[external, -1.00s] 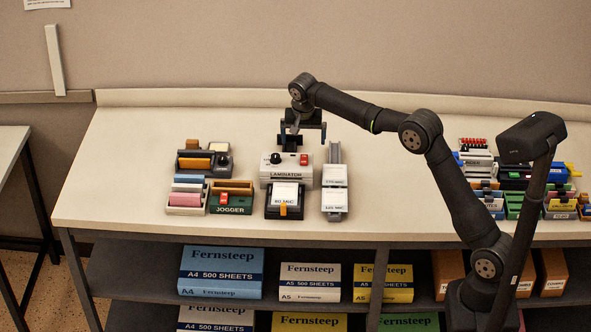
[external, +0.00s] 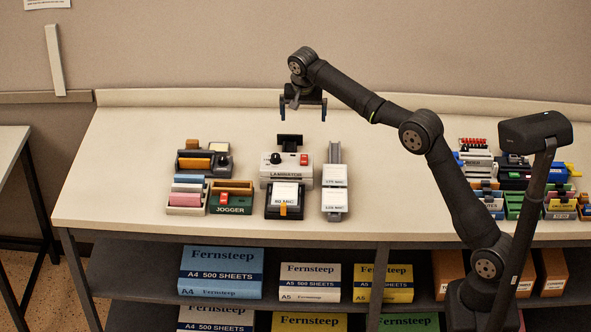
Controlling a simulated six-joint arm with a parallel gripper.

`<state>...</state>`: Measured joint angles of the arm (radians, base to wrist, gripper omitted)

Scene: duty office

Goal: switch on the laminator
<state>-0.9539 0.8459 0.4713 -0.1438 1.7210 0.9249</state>
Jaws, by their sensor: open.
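The laminator (external: 287,171) is a white box labelled LAMINATOR near the middle of the table. A black knob (external: 275,158) is at its upper left and a small red switch (external: 304,159) at its upper right; the switch's position is too small to tell. A black upright part (external: 289,141) stands at its back. My gripper (external: 302,116) is open and empty, with its two fingers apart, above and behind the laminator and touching nothing.
In front of the laminator is a black holder with a card marked 80 MIC (external: 286,193). The JOGGER (external: 231,199) and other devices are on the left. Bare table lies farther left.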

